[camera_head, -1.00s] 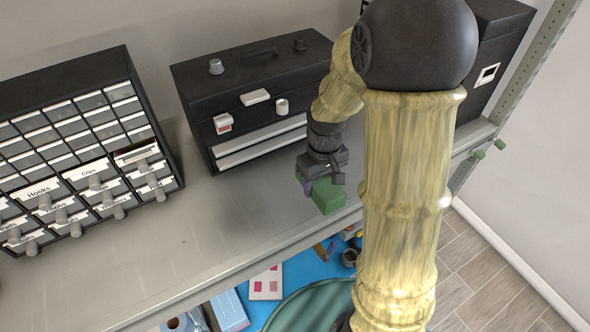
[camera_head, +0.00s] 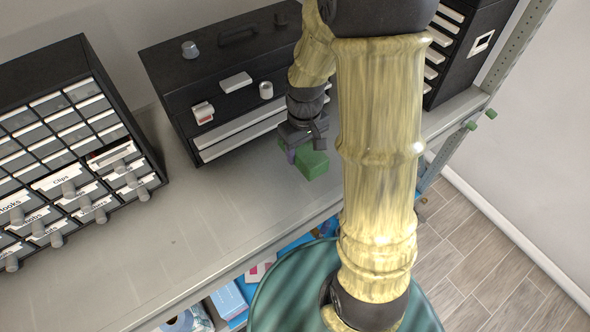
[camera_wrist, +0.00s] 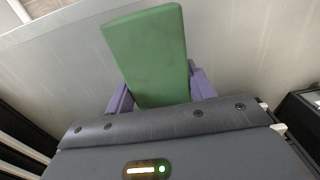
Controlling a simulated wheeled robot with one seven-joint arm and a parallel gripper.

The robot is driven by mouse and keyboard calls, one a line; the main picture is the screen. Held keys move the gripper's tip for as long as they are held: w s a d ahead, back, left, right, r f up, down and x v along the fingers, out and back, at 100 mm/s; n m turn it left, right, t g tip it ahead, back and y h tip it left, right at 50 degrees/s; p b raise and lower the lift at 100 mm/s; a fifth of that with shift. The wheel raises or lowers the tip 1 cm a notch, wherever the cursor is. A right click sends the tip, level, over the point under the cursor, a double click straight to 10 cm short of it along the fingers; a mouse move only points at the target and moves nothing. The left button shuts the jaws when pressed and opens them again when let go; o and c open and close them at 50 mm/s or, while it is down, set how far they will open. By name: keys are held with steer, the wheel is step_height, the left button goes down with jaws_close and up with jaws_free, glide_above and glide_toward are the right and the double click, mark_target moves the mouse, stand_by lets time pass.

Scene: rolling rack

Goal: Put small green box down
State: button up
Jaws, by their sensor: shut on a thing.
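The small green box (camera_head: 312,164) is in my gripper (camera_head: 292,152), over the front part of the grey metal shelf (camera_head: 200,215), just in front of the black toolbox. In the wrist view the green box (camera_wrist: 148,55) is between the two purple fingers of my gripper (camera_wrist: 160,92), which are shut on it. The box's far end points away from the gripper, over the shelf surface. I cannot tell whether its underside touches the shelf.
A black toolbox (camera_head: 180,70) with drawers stands behind the gripper. A black cabinet of small labelled drawers (camera_head: 75,130) stands at the left. Another black drawer unit (camera_head: 470,50) is at the right. The shelf between the cabinet and my gripper is bare.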

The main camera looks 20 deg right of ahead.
glide_above(302, 178)
steer(key=shift+w+f+p, duration=0.1)
steer(key=shift+f+p, duration=0.25)
steer(key=shift+f, duration=2.05)
step_height(302, 178, down, 4)
steer(key=shift+w+d+r+p, duration=0.1)
steer(key=shift+r+p, duration=0.1)
steer(key=shift+p, duration=0.25)
steer(key=shift+f, duration=0.3)
